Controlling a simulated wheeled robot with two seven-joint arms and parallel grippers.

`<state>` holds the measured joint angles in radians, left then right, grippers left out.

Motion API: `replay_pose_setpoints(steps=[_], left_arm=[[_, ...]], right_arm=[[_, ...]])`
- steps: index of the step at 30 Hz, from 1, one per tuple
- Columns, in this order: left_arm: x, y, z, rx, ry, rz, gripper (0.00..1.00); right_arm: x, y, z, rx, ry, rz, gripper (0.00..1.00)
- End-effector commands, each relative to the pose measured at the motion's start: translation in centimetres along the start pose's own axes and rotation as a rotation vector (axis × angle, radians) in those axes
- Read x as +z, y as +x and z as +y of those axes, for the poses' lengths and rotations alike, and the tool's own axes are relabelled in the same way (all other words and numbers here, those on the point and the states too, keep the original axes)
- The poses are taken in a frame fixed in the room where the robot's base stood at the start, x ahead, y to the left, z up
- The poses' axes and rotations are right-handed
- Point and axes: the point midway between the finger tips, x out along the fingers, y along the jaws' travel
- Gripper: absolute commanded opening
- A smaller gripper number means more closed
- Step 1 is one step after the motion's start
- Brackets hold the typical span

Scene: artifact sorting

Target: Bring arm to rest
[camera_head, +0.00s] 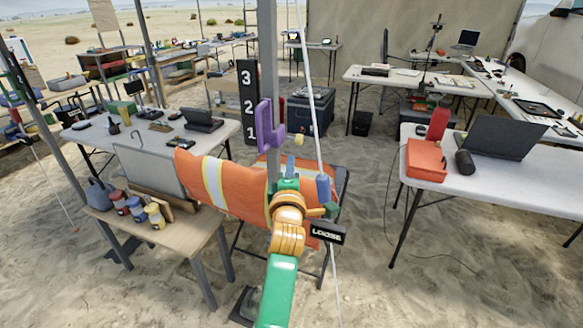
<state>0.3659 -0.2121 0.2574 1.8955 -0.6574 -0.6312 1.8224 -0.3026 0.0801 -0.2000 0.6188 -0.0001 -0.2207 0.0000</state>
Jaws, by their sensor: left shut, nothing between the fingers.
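My left arm (279,288), green and orange, rises from the bottom middle of the head view. Its left gripper (289,176) is at the upper end, in front of an orange vest (214,182) with pale stripes draped over a chair. The gripper is shut and holds nothing; its fingers are small and partly lost among the coloured parts around it. A black tag reading "LOOSE" (328,233) shows just right of the wrist. My right gripper is not in view.
A grey pole (266,60) and a thin white rod (312,95) stand close to the arm. A purple angular piece (264,128) shows by the pole. A wooden table (195,235) with jars is at left. A white table (545,185) with a laptop (503,136) and orange case (426,160) is at right.

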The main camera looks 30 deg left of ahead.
Motion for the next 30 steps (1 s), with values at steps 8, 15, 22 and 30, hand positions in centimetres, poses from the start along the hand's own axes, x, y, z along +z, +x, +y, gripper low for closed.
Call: replay_pose_setpoints(steps=[8, 15, 22, 30], left_arm=[[0.0, 0.1, 0.0, 0.0, 0.0, -0.001, 0.0], [0.0, 0.0, 0.0, 0.0, 0.0, -0.001, 0.0], [4.9, -1.1, -11.3, -0.182, 0.394, -0.211, 0.0], [5.7, -14.6, -36.7, -0.477, 1.153, -0.788, 0.0]], right_arm=[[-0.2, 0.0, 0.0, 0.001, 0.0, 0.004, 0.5], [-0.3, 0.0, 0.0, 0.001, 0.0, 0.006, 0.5], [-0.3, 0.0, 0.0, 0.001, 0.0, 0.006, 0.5], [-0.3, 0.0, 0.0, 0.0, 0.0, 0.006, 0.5]])
